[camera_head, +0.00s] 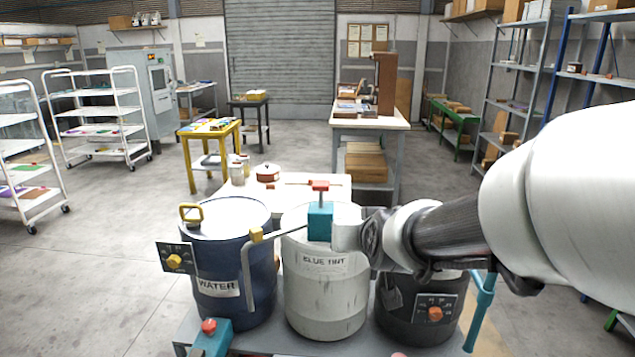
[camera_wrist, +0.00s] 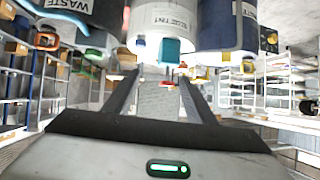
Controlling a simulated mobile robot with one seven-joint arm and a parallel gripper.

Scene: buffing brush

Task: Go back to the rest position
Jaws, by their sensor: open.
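My arm reaches in from the right in the head view and ends at the blue tint drum (camera_head: 325,290). My gripper's fingers (camera_wrist: 158,82) show in the wrist view, spread apart with nothing held between them. The pale drum also shows upside down in the wrist view (camera_wrist: 160,18), beyond the fingertips. A teal block with a red top (camera_head: 320,222) is at the drum's top, close to my wrist in the head view. It shows just past the fingers in the wrist view (camera_wrist: 176,50). I cannot tell whether they touch. The fingers are not clear in the head view.
A dark blue water drum (camera_head: 232,265) stands left of the pale one. A black drum (camera_head: 420,312) stands right, partly behind my arm. A white table (camera_head: 335,190), yellow table (camera_head: 212,130) and workbench (camera_head: 375,120) stand behind.

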